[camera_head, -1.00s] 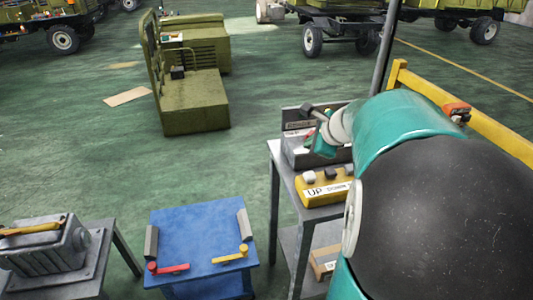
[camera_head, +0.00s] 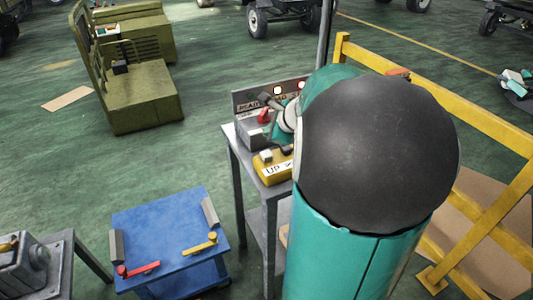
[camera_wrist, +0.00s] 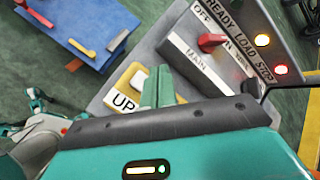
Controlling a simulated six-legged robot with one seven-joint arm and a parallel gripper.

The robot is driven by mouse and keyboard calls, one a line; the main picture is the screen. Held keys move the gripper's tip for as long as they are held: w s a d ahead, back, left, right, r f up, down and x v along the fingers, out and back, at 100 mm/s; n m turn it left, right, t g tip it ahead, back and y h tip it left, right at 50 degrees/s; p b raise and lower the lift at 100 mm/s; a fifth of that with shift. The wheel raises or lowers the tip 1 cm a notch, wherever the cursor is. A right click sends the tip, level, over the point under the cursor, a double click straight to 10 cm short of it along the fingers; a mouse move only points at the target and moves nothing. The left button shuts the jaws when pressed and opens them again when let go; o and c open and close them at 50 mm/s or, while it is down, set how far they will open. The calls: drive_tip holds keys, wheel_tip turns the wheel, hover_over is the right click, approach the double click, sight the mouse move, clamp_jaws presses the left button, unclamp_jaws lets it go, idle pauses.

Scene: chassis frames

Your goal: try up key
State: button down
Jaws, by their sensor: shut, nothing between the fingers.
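The up key is a pale square button (camera_wrist: 139,77) on a yellow control box (camera_wrist: 116,77), beside a white label reading UP. In the head view the key (camera_head: 265,155) sits on the box (camera_head: 270,173) at the left of the bench top. My gripper (camera_wrist: 158,78) shows in the wrist view as two green fingers shut together and empty. The fingertips lie just right of the up key in the picture; I cannot tell their height above the box. The fingers and wrist hide the rest of the box. In the head view my arm covers much of the bench.
Behind the box stands a grey panel with a red switch (camera_wrist: 211,41), a lit yellow lamp (camera_wrist: 262,40) and a lit red lamp (camera_wrist: 281,70). A blue table (camera_head: 165,235) is at left. A yellow rail (camera_head: 440,95) runs along the right.

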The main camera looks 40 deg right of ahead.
sight(269, 155)
drive_tip(key=shift+f, duration=2.5)
drive_tip(key=shift+a+f, duration=0.1)
drive_tip(key=shift+f, duration=0.35)
drive_tip(key=shift+f, duration=0.6)
idle(0.9)
drive_tip(key=shift+r, duration=1.05)
drive_tip(key=shift+r, duration=2.5)
